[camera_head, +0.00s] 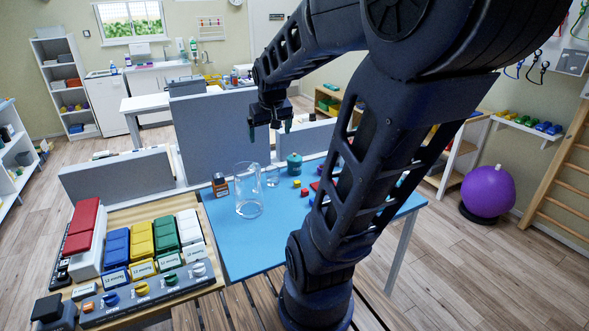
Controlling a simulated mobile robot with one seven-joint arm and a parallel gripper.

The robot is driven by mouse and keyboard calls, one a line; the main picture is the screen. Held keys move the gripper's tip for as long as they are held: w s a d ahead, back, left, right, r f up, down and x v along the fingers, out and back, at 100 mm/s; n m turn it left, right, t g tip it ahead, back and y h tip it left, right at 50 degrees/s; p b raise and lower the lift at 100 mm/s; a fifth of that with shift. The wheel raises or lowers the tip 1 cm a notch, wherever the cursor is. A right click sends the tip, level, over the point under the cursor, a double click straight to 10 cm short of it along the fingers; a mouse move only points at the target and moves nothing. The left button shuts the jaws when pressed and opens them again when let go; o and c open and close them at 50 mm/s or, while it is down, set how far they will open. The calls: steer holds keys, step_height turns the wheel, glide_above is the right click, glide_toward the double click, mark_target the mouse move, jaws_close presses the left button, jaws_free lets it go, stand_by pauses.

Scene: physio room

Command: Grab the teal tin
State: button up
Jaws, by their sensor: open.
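The teal tin (294,164) is a small round teal container with a lid. It stands upright on the blue tabletop (235,246), towards the back of the table. My gripper (270,132) is above the back of the table, pointing down, open and empty. In the picture it is above and a little left of the tin, apart from it. The tin is in clear view, just left of my arm.
A grey partition (215,140) rises behind the table. My arm hides the table's right part.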

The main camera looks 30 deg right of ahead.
steer(key=w+d+f, duration=0.4)
steer(key=w+d, duration=0.1)
steer(key=w, duration=0.4)
steer(key=m+t, duration=0.1)
steer(key=m, duration=0.1)
glide_toward(295, 161)
steer(key=x, duration=0.3)
steer(key=shift+w+f+t, duration=0.3)
steer(key=shift+w+f, duration=0.05)
steer(key=shift+f, duration=0.4)
steer(key=x, duration=0.5)
steer(key=shift+f, duration=0.1)
steer(key=shift+d+x, duration=0.2)
steer(key=shift+x, duration=1.15)
steer(key=shift+d+x, duration=0.25)
steer(key=shift+x, duration=1.1)
steer(key=c, duration=1.4)
